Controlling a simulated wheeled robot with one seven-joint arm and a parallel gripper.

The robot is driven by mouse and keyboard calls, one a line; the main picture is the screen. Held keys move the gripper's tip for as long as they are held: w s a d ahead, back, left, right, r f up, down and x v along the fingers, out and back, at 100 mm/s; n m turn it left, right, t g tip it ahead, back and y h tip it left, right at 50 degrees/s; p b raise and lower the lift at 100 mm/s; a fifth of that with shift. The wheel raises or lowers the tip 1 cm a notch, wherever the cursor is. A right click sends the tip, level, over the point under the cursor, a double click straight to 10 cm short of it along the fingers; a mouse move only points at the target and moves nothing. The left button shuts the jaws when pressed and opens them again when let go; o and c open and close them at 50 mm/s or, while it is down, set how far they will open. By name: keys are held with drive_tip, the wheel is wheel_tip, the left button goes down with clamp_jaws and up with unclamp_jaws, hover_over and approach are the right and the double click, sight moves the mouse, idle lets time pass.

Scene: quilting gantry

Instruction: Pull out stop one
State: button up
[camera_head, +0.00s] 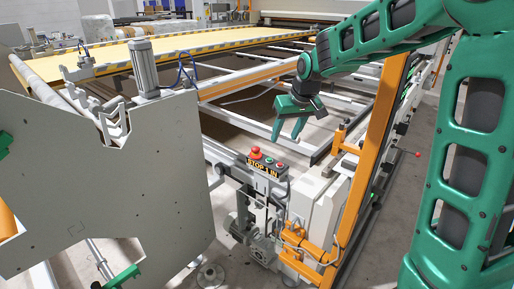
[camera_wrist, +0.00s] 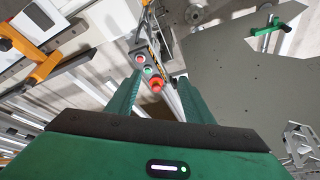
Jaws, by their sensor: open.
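A small grey control box with a yellow-lettered "STOP 1 IN" label (camera_head: 262,168) stands on the machine frame in the middle of the head view. Its red mushroom stop button (camera_head: 256,152) is at the left end of the box top, with a green and another small button beside it. In the wrist view the red stop button (camera_wrist: 157,85) shows between the green fingers, nearer the right one. My gripper (camera_head: 288,137) is open and empty, above and to the right of the box in the head view, fingers pointing down. It is apart from the button.
A large grey side plate (camera_head: 110,190) stands to the left of the box. An orange upright beam (camera_head: 372,150) and a white cabinet (camera_head: 322,208) stand to the right. White frame rails and a yellow quilting bed (camera_head: 170,45) lie behind.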

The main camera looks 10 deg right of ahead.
drive_tip(key=w+a+f, duration=0.1)
drive_tip(key=w+f, duration=0.3)
drive_tip(key=w, duration=0.7)
drive_tip(key=n, duration=0.2)
approach(256, 148)
drive_tip(key=x, duration=0.7)
drive_tip(key=shift+w+a+f, duration=0.1)
drive_tip(key=shift+f, duration=0.3)
drive_tip(key=shift+c, duration=0.2)
drive_tip(key=c, duration=1.1)
wheel_tip(256, 148, up, 2)
drive_tip(key=o, duration=1.1)
drive_tip(key=shift+o, duration=0.2)
